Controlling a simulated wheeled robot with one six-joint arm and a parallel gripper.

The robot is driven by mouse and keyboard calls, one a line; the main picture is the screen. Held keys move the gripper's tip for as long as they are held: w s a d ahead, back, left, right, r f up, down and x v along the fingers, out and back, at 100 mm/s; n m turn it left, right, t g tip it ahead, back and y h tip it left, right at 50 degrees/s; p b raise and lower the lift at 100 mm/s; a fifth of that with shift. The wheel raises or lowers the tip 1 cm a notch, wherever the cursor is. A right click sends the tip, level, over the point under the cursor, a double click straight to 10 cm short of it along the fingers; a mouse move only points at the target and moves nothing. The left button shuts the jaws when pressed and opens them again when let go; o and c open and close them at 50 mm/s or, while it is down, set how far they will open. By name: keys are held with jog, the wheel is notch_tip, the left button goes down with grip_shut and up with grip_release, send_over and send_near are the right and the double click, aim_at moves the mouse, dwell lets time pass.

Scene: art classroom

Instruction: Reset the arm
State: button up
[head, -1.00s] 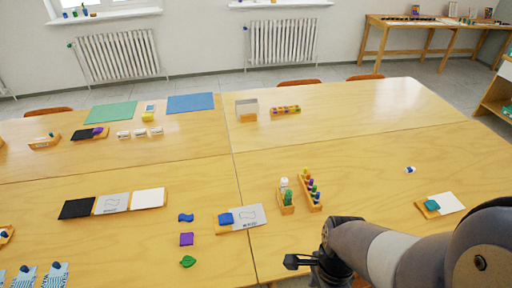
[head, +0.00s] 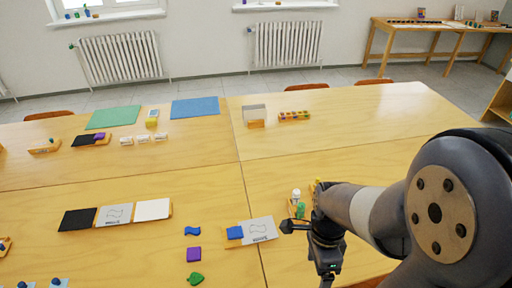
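My arm reaches in from the lower right of the head view, and my gripper (head: 287,227) hangs at its end, pointing left. The gripper is small and dark here, and I cannot tell whether its fingers are apart. It shows over the table, close to the right end of a card with a blue block (head: 235,232). My arm hides most of the small wooden rack and part of the table's right side. A white-capped bottle (head: 296,195) and a green item (head: 300,211) show just left of my arm.
The wooden table (head: 200,205) carries black, grey and white cards (head: 152,209) in a row. Blue, purple (head: 193,254) and green (head: 195,279) pieces lie left of my gripper. Green (head: 114,117) and blue (head: 195,107) mats lie at the back. The table's far right is clear.

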jog(key=shift+m+t, duration=0.3)
jog(key=shift+t, duration=0.2)
jog(key=w, duration=0.1)
jog(key=w+a+r, duration=0.1)
jog(key=w, duration=0.3)
jog(key=shift+w+a+r, duration=0.2)
jog(key=shift+a+r, duration=0.05)
